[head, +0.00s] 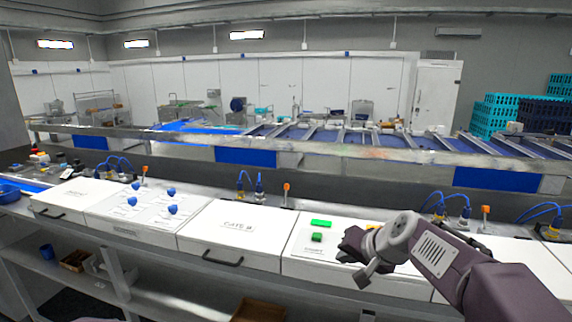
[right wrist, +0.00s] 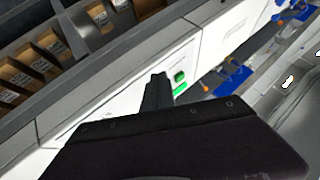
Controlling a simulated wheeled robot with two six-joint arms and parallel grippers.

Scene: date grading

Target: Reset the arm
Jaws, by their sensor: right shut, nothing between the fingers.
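My right arm reaches in from the lower right of the head view. Its gripper (head: 358,254) hangs over the white station with the green pieces, at its right part. In the right wrist view the gripper (right wrist: 157,80) is shut, with nothing seen between the fingers. A green block (head: 317,237) and a flat green piece (head: 321,223) lie on that station, left of the gripper. Green pieces also show beside the fingers in the right wrist view (right wrist: 180,88). My left gripper is not in view.
A white lidded box (head: 235,228) with a dark handle stands left of the station. Further left, a white panel (head: 115,220) carries several blue knobs. Orange-tipped posts and blue cables line the back edge. Brown boxes (right wrist: 40,62) sit on a lower shelf. Blue conveyors (head: 375,138) lie behind.

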